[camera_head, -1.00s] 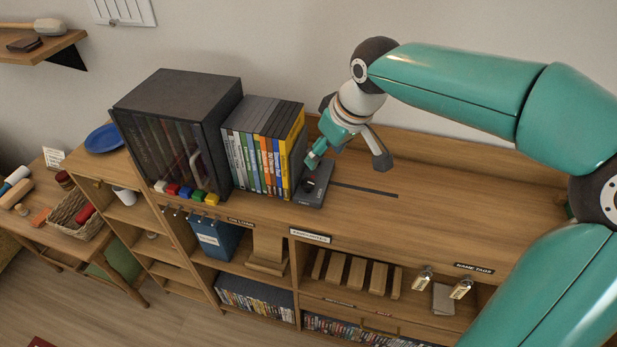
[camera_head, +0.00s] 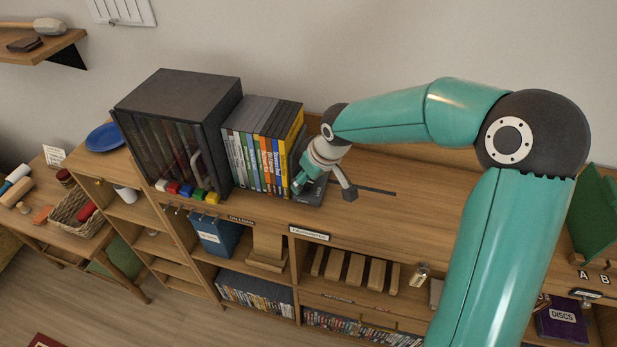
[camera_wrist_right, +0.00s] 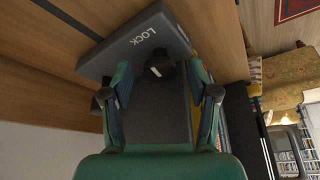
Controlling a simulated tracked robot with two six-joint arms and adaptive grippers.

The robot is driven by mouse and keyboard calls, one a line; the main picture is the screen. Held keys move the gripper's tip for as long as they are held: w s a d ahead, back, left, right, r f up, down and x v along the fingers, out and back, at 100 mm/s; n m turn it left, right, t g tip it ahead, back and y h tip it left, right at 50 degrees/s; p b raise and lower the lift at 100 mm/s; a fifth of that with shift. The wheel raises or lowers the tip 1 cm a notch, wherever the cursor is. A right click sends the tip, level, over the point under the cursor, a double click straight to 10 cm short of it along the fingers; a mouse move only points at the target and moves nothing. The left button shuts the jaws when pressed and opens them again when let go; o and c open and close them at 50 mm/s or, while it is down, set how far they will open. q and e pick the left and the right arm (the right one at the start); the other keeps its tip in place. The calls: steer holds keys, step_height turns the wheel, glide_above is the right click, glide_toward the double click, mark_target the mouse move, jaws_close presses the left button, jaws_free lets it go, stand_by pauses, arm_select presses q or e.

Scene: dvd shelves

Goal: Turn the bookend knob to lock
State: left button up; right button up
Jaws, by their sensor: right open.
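The dark grey bookend (camera_head: 312,193) stands at the right end of the DVD row on the shelf top. In the right wrist view its base (camera_wrist_right: 140,45) carries the white word LOCK, and a dark round knob (camera_wrist_right: 160,69) with a pale mark sits near that word. My right gripper (camera_head: 301,184) is low over the bookend's base. In the right wrist view its open fingers (camera_wrist_right: 160,80) lie on either side of the knob, with gaps showing. The gripper hides the knob in the head view. My left gripper is not in view.
DVDs (camera_head: 262,150) stand left of the bookend, beside a dark glass-fronted cabinet (camera_head: 180,95). A dark slot (camera_head: 365,188) runs along the shelf top to the right. The wooden top (camera_head: 420,205) is clear there.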

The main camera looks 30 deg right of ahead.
jaws_close()
steer(key=shift+d+n+y+p, duration=0.1)
steer(key=shift+n+y+p, duration=0.25)
steer(key=shift+n, duration=0.85)
jaws_free()
steer(key=v, duration=1.2)
steer(key=shift+w+d, duration=0.1)
